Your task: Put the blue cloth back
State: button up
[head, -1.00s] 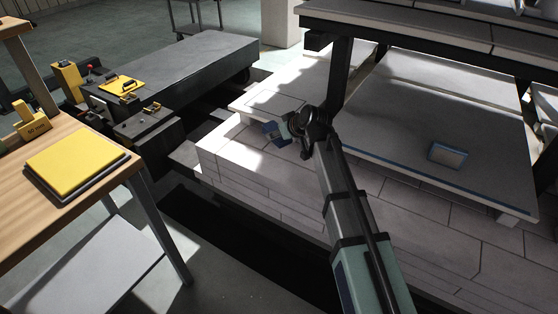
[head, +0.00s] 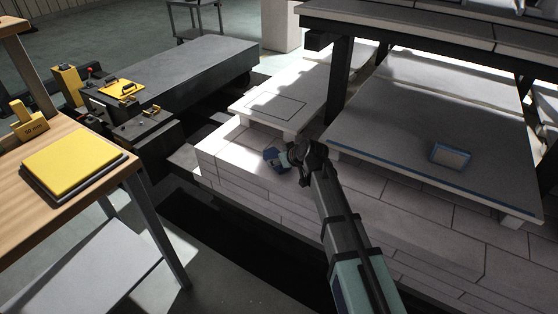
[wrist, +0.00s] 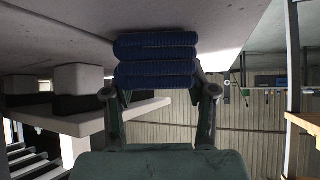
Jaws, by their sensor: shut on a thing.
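The blue cloth shows in the wrist view (wrist: 155,62) as a folded, ribbed dark blue stack. It sits between the two fingertips of my gripper (wrist: 155,85), which is shut on it. In the head view the cloth (head: 271,157) is a small blue patch at the end of my arm, over the pale brick edge of the kiln car (head: 245,160). My gripper (head: 283,157) partly hides it. I cannot tell how far the cloth is from the bricks. A thin dark rectangular outline (head: 277,94) is on the pale slab behind my gripper.
A dark post (head: 346,85) stands right of my gripper and carries an upper deck (head: 420,32). A grey shelf (head: 400,135) bears a small blue-edged tray (head: 450,157). A wooden table (head: 55,210) with a yellow pad (head: 70,162) stands at the left.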

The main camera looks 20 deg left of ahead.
jog(key=shift+f, duration=0.2)
jog(key=o, duration=1.4)
jog(key=shift+r, duration=0.1)
jog(key=shift+r, duration=0.2)
jog(key=p+v, duration=0.1)
jog(key=v, duration=1.1)
jog(key=shift+f+p, duration=0.1)
jog(key=shift+p, duration=0.25)
jog(key=shift+d, duration=0.1)
